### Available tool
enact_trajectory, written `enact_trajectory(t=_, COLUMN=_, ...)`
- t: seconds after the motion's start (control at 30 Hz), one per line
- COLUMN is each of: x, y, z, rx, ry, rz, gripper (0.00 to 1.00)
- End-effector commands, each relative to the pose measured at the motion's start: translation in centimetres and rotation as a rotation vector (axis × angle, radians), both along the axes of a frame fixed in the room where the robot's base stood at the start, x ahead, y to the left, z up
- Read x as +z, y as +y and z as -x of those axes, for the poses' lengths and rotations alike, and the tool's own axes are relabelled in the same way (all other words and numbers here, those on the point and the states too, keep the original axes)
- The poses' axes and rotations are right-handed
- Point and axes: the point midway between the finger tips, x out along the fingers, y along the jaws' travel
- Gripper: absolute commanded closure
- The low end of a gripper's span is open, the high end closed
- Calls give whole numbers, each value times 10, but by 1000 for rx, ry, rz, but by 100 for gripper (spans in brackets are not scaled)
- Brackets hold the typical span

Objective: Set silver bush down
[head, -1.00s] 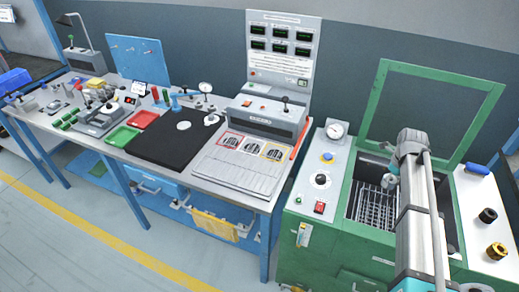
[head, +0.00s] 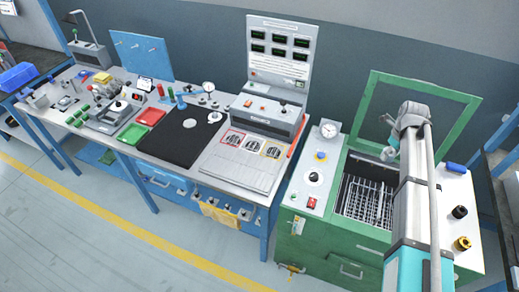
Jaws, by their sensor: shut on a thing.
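My arm (head: 412,190) rises at the right of the head view, in front of the green wash machine (head: 330,245). A small grey and teal part of my arm (head: 389,154) shows just left of the upper link, over the machine's open basin. My gripper's fingers are hidden behind the arm. I cannot make out the silver bush in this view.
The green machine's lid frame (head: 440,95) stands open above a wire basket (head: 366,200). A black ring (head: 459,212) and a brass ring (head: 462,244) sit on its right top. The long bench (head: 190,182) at left holds a black mat (head: 180,150), red tray (head: 150,117) and green tray (head: 132,133).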

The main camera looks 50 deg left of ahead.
Motion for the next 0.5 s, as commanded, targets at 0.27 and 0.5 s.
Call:
enact_trajectory(t=0.27, x=16, y=0, z=0, rx=0, ry=0, rz=0, gripper=98)
enact_trajectory(t=0.5, x=15, y=0, z=0, rx=0, ry=0, rz=0, gripper=98)
